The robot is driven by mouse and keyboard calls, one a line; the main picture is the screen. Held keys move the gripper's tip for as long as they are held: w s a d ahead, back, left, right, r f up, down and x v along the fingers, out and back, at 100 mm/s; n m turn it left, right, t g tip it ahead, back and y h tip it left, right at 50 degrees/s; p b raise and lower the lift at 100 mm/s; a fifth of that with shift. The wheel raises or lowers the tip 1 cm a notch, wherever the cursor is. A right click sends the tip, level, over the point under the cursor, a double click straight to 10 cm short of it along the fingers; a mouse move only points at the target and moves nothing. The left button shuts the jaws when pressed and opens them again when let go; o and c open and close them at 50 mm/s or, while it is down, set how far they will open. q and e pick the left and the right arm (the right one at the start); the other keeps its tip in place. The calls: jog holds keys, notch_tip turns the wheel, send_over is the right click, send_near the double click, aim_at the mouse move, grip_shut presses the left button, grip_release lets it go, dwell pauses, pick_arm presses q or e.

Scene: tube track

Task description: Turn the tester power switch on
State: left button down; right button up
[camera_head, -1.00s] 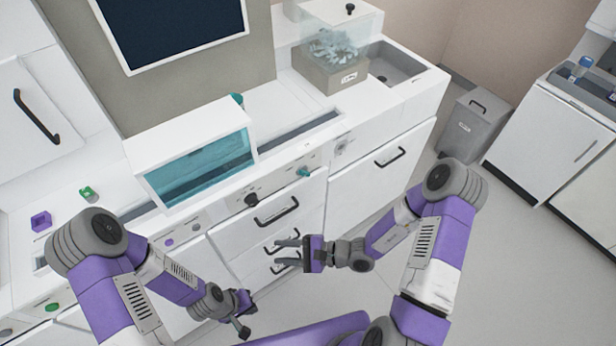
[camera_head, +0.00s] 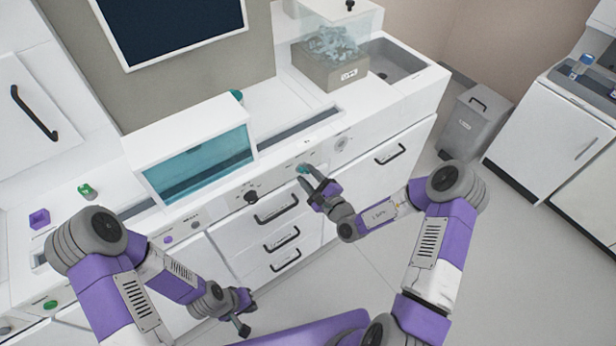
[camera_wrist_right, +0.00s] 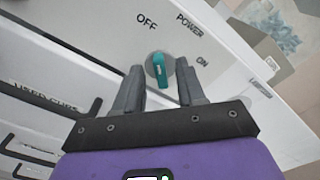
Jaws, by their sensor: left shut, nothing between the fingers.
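The tester power switch is a teal rotary knob (camera_wrist_right: 160,70) on a white panel in the right wrist view, with OFF printed up and to its left, POWER above and ON to its right. Its teal handle stands nearly upright in that view. In the head view the knob (camera_head: 303,168) is partly hidden by my right gripper (camera_head: 309,183). In the right wrist view my right gripper (camera_wrist_right: 160,75) is open, its fingers on either side of the knob; I cannot tell whether they touch it. My left gripper (camera_head: 243,315) is shut and empty, low in front of the cabinets.
A black knob (camera_head: 250,196) sits left of the switch on the same front panel. A white cabinet with a teal window (camera_head: 205,165) stands on the counter. Drawer handles (camera_head: 277,208) stick out below.

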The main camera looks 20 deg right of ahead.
jog(key=shift+w+a, duration=0.15)
jog(key=shift+w, duration=0.15)
grip_shut()
